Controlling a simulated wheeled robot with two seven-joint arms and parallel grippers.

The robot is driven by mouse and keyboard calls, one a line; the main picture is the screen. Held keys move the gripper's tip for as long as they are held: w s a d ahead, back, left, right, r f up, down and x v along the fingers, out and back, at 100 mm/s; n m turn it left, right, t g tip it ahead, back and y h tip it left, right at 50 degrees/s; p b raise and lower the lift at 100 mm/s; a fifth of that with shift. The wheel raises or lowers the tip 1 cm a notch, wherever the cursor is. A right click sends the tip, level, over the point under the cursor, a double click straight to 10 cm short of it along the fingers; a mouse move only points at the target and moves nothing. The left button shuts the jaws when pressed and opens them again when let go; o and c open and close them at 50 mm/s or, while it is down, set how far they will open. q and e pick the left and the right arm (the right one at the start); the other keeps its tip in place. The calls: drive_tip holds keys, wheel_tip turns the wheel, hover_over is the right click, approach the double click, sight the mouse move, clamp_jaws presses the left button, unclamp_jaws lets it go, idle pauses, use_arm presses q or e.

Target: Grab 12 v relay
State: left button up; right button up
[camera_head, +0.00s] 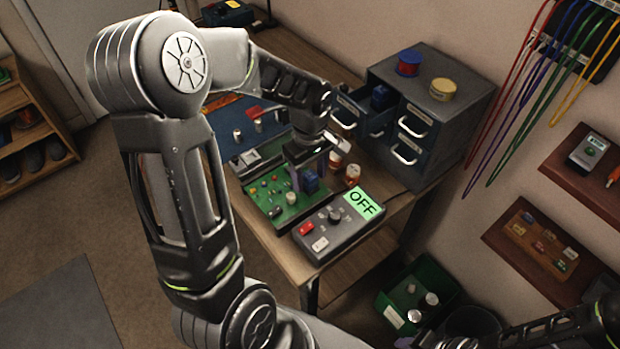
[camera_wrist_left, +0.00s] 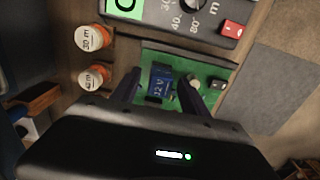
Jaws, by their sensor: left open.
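The 12 V relay (camera_wrist_left: 160,82) is a small blue block with a "12 V" label, seen between my left fingers in the left wrist view. In the head view the blue relay (camera_head: 311,183) stands on the green circuit board (camera_head: 262,198), under my left gripper (camera_head: 306,170). In the left wrist view my left gripper (camera_wrist_left: 160,90) is open, one finger on each side of the relay. I cannot tell whether either finger touches it. My right arm enters at the lower right of the head view; its finger opening cannot be made out.
A grey tuner box (camera_head: 340,228) with an "OFF" display sits in front of the board. A drawer cabinet (camera_head: 448,112) with an open drawer stands behind. A green bin (camera_head: 440,270) is below.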

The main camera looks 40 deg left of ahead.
use_arm(q)
drive_tip(key=shift+c, duration=0.4)
clamp_jaws()
idle(0.4)
